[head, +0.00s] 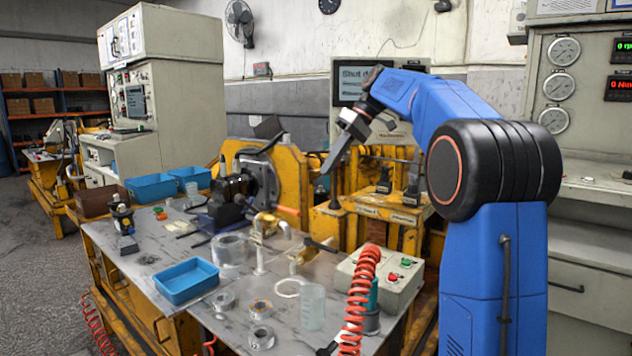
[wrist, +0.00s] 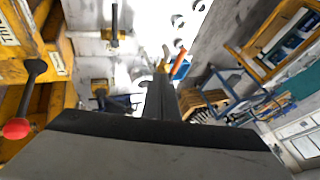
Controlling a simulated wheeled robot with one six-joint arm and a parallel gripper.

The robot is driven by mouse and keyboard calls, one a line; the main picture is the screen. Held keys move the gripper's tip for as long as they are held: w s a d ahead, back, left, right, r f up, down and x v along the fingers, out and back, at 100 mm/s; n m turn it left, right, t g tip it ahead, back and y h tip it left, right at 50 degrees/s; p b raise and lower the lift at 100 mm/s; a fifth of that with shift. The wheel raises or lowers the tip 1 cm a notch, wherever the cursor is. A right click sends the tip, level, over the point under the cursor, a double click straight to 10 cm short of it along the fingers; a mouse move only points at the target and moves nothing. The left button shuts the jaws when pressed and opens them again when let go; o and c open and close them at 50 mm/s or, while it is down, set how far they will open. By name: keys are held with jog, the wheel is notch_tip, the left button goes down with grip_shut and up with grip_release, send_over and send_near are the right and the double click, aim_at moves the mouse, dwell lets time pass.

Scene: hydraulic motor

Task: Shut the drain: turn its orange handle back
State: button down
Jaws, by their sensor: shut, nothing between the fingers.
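The orange handle (head: 288,211) sticks out to the right from a brass drain valve (head: 264,226) in front of the black motor (head: 235,190). In the wrist view the orange handle (wrist: 180,63) shows just beyond my fingertips, slightly to the right. My gripper (head: 326,170) is shut and empty, pointing down. In the head view it hangs above and to the right of the handle, apart from it. My shut fingers also show in the wrist view (wrist: 160,92).
A second brass valve (head: 300,256) with a black lever stands nearby on the table. Yellow stands (head: 375,215) rise behind and right of it. A blue tray (head: 187,281), clear cup (head: 312,306) and button box (head: 398,277) occupy the front.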

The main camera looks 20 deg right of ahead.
jog(key=s+a+f, duration=0.1)
jog(key=a+f, duration=0.7)
jog(key=shift+s+a+f, duration=0.15)
jog(key=shift+a+f, duration=0.05)
jog(key=shift+s+a, duration=0.1)
dwell(0.4)
jog(key=a+m, duration=0.1)
jog(key=s+m+t, duration=0.1)
jog(key=s+a+m+t, duration=0.1)
jog(key=m, duration=0.1)
jog(key=shift+s+a+h, duration=0.15)
jog(key=shift+a+h, duration=0.15)
jog(key=shift+h, duration=0.1)
jog(key=w+a+m+t+h, duration=0.1)
jog(key=a+m+t+h, duration=0.2)
jog(key=a+m, duration=0.6)
jog(key=shift+a+t+h, duration=0.3)
jog(key=shift+a+h, duration=0.4)
jog(key=shift+a, duration=0.3)
